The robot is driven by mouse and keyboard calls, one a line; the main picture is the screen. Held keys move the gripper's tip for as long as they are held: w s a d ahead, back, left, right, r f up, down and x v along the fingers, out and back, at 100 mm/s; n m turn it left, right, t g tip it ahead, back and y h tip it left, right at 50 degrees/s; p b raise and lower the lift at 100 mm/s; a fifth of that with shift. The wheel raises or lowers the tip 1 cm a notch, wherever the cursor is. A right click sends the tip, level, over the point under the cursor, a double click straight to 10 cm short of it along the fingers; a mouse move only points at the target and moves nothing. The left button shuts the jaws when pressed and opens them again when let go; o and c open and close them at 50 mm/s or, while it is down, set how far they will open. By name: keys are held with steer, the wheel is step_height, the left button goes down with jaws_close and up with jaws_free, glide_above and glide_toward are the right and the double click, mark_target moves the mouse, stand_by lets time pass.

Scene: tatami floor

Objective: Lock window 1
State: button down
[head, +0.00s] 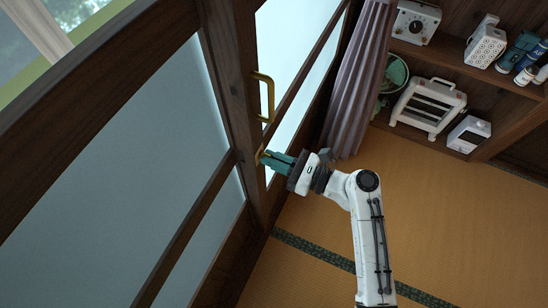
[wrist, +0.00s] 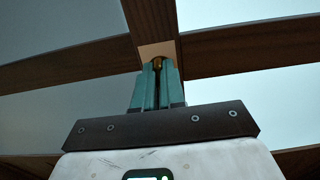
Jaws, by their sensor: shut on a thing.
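The window (head: 150,150) has a dark wood frame and pale frosted panes, and fills the left of the head view. A brass pull handle (head: 267,97) is fixed to its upright stile. Just below it is a small brass latch (head: 259,155), which also shows between the fingertips in the wrist view (wrist: 158,61). My gripper (head: 265,158) has teal fingers and is shut on this latch, at the stile beside a crossbar. The fingers (wrist: 158,72) hide most of the latch, so I cannot tell whether it is locked.
A grey-purple curtain (head: 358,80) hangs right of the window, close to my wrist. The tatami floor (head: 450,210) is clear at the right.

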stand_by(0.4)
steer(key=shift+s+f+n+b, duration=0.15)
steer(key=shift+n+b, duration=2.3)
steer(key=shift+n, duration=2.05)
steer(key=shift+s+f+n+b, duration=0.1)
steer(key=shift+n+b, duration=2.3)
steer(key=shift+n, duration=2.1)
steer(key=c, duration=1.2)
jaws_free()
steer(key=v, duration=1)
steer(key=shift+s+d+r, duration=0.1)
steer(key=shift+d, duration=0.25)
